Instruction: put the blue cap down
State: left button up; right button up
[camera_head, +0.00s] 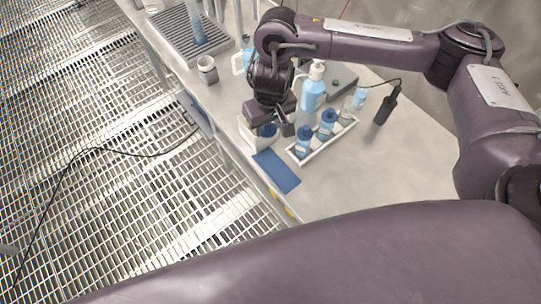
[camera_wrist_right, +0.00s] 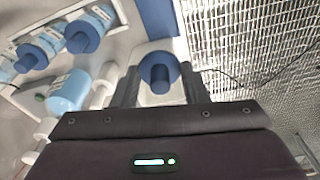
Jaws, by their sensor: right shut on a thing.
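The blue cap (camera_wrist_right: 158,72) shows between the fingers of my right gripper (camera_wrist_right: 162,80) in the right wrist view. It looks round with a narrower knob, and the gripper is shut on it. In the head view the right gripper (camera_head: 277,130) points down at the bench's near edge, and the cap (camera_head: 267,130) shows partly beside its fingers. A white container (camera_head: 255,138) is just below and beside the gripper. I cannot tell whether the cap touches the container. My left gripper is not in view.
A blue mat (camera_head: 277,171) lies at the bench edge, clear on top. A white tray (camera_head: 318,146) beside it holds blue-capped bottles. A pump bottle (camera_head: 313,88), a grey cup (camera_head: 207,69) and a black handheld device (camera_head: 386,105) stand nearby. The bench's right part is clear.

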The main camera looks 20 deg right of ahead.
jog(key=b, duration=0.4)
send_over(267, 158)
jog(key=f, duration=1)
jog(key=shift+s+d+f, duration=0.1)
jog(key=shift+s+f, duration=0.1)
jog(key=shift+s, duration=0.1)
jog(key=shift+f+b, duration=1.1)
jog(key=shift+f, duration=1.05)
jog(key=shift+r, duration=0.1)
jog(key=o, duration=0.9)
jog(key=shift+o, duration=0.2)
